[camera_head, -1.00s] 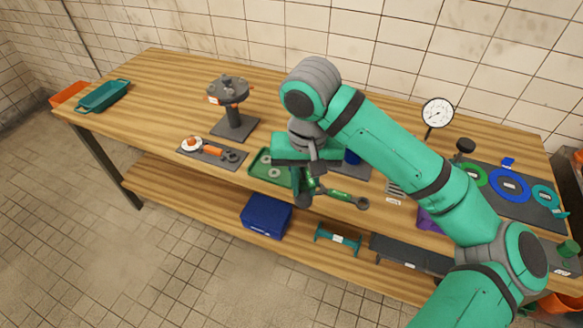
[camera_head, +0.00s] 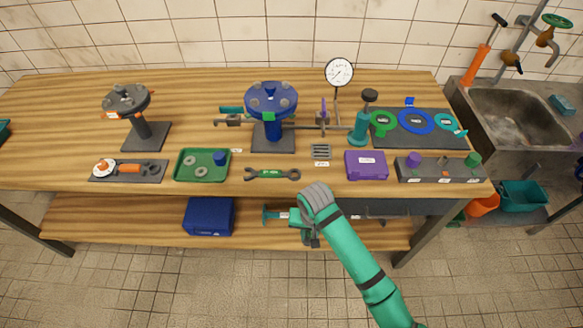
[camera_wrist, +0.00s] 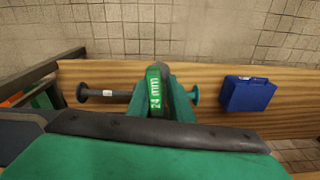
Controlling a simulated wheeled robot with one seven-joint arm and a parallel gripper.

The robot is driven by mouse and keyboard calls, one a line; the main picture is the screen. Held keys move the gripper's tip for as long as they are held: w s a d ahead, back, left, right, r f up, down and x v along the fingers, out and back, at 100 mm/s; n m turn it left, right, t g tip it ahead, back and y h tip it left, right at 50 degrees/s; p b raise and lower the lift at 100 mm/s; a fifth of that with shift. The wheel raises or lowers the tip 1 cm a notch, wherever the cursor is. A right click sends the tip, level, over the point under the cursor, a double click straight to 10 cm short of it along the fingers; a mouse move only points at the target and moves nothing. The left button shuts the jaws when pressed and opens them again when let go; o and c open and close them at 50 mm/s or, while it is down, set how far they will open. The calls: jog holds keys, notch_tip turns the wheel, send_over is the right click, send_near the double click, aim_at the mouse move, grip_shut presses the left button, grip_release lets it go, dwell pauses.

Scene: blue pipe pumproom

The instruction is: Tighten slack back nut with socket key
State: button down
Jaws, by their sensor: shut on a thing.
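My gripper (camera_head: 304,236) is low in front of the bench, by the lower shelf, partly hidden behind my arm. In the wrist view it is shut on a green tool (camera_wrist: 155,90) marked "24 mm". This may be the socket key, but its full shape is hidden. A blue flange (camera_head: 270,98) with several grey nuts or bolts stands on a pedestal at the bench middle. I cannot tell which nut is slack; its far side is hidden.
The bench carries a grey flange stand (camera_head: 127,98), a green tray (camera_head: 203,165), a dial gauge (camera_head: 339,72) and a purple box (camera_head: 366,165). A blue box (camera_head: 209,215) sits on the shelf.

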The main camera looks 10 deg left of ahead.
jog(key=w+d+f+m, duration=0.1)
jog(key=d+f, duration=0.4)
jog(key=f, duration=0.5)
jog(key=shift+w, duration=0.35)
jog(key=shift+s+d+f, duration=0.1)
